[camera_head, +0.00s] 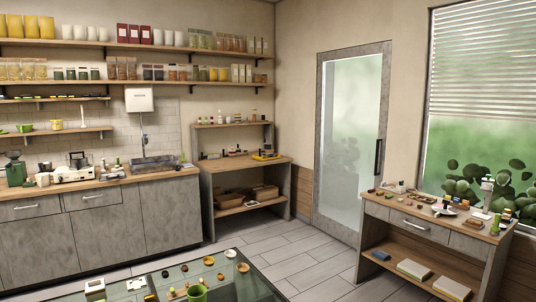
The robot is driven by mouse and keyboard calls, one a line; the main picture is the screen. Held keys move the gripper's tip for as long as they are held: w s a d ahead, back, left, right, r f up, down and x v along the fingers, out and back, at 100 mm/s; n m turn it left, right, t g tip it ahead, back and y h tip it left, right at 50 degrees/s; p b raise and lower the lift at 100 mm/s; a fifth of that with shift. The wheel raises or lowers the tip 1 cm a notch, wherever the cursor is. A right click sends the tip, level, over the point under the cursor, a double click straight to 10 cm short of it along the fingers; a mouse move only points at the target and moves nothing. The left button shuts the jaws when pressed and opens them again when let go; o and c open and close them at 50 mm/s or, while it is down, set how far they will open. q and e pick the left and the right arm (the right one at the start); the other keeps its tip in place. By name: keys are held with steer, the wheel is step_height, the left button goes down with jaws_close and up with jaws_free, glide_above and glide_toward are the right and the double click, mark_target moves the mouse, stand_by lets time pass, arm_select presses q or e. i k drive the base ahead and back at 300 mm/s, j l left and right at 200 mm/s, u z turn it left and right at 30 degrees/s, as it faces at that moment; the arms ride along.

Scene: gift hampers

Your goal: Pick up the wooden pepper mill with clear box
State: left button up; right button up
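I cannot pick out a wooden pepper mill with a clear box for certain; many items here are too small to tell. Small items stand on the dark glass-topped table (262,287) at the bottom, including a green cup (196,294), a white box (95,287) and several small round dishes such as a tan one (231,253). More small items stand on the wooden-topped desk (474,235) at the right, with a green bottle-like thing (495,224) at its right end. Neither of my grippers is in view.
A grey kitchen counter (100,235) runs along the left wall under shelves full of jars. A wooden stand (245,225) with baskets is in the corner. A frosted glass door (350,145) is at the back. The tiled floor (300,255) between the furniture is clear.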

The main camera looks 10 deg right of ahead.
mark_target(268, 152)
steer(key=i+l+z, duration=0.2)
steer(key=l+z, duration=0.2)
steer(key=i+l+z, duration=0.6)
steer(key=l+z, duration=0.2)
steer(key=i+l+z, duration=0.4)
steer(key=i+l, duration=0.15)
steer(key=i, duration=0.3)
steer(key=i+l+z, duration=0.25)
steer(key=i, duration=0.2)
steer(key=i+j+u, duration=0.25)
steer(key=u, duration=0.2)
steer(key=i+u, duration=0.9)
steer(key=i+l+u, duration=0.25)
steer(key=i+u, duration=0.2)
steer(key=i+j+u, duration=0.15)
steer(key=i+u, duration=0.2)
steer(key=i, duration=0.45)
steer(key=i+l+u, duration=0.1)
steer(key=i+u, duration=0.25)
steer(key=i, duration=2.15)
steer(key=i+z, duration=0.35)
steer(key=i, duration=0.2)
steer(key=i+j+z, duration=0.1)
steer(key=i+z, duration=0.25)
steer(key=i, duration=0.2)
steer(key=i+j+z, duration=0.35)
steer(key=i, duration=0.2)
